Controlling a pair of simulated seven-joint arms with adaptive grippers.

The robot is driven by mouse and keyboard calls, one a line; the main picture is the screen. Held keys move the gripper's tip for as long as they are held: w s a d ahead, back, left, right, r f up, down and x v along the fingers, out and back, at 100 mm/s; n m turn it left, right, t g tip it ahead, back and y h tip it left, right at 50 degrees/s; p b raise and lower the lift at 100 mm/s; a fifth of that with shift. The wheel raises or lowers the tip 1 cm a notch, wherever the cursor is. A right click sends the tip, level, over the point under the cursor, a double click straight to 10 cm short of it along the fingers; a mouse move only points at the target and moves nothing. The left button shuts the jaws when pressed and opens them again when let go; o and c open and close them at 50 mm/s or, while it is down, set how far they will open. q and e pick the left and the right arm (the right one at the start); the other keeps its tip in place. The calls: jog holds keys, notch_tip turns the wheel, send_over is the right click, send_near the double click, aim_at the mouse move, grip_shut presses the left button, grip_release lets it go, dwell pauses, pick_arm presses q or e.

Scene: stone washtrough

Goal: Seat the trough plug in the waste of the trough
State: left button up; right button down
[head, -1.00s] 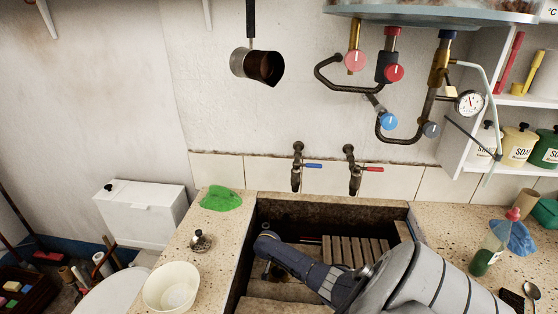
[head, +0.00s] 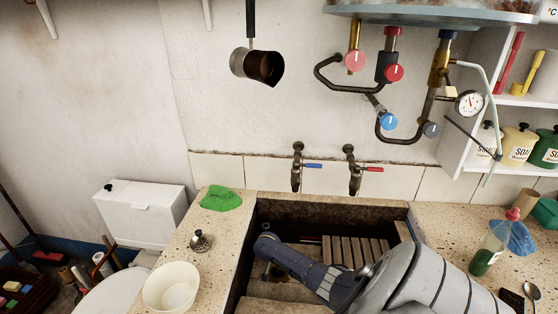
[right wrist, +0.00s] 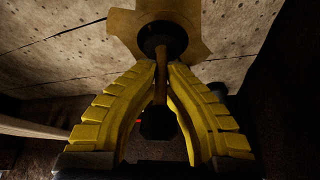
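The trough (head: 332,210) is a dark stone basin at the lower middle of the head view. My right arm reaches down into it from the right and hides part of its floor. In the right wrist view my right gripper (right wrist: 161,70) has yellow ribbed fingers closed at their tips on the brass stem of the trough plug (right wrist: 160,86). The plug has a dark knob between the fingers and a black round end beyond the tips. That end lies over the brass-coloured waste (right wrist: 190,22); I cannot tell whether it is inside or just above. My left gripper is out of view.
A slatted wooden rack (head: 350,248) lies in the trough. Two taps (head: 297,168) project above its back edge. On the left ledge are a green cloth (head: 222,198), a metal strainer-like piece (head: 200,240) and a pale bowl (head: 170,288). A soap bottle (head: 490,250) stands on the right ledge.

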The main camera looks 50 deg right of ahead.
jog(key=shift+f, duration=0.5)
dwell(0.3)
jog(key=c, duration=0.6)
grip_release()
jog(key=shift+r, duration=0.1)
jog(key=shift+r, duration=4.9)
jog(key=shift+d, duration=0.1)
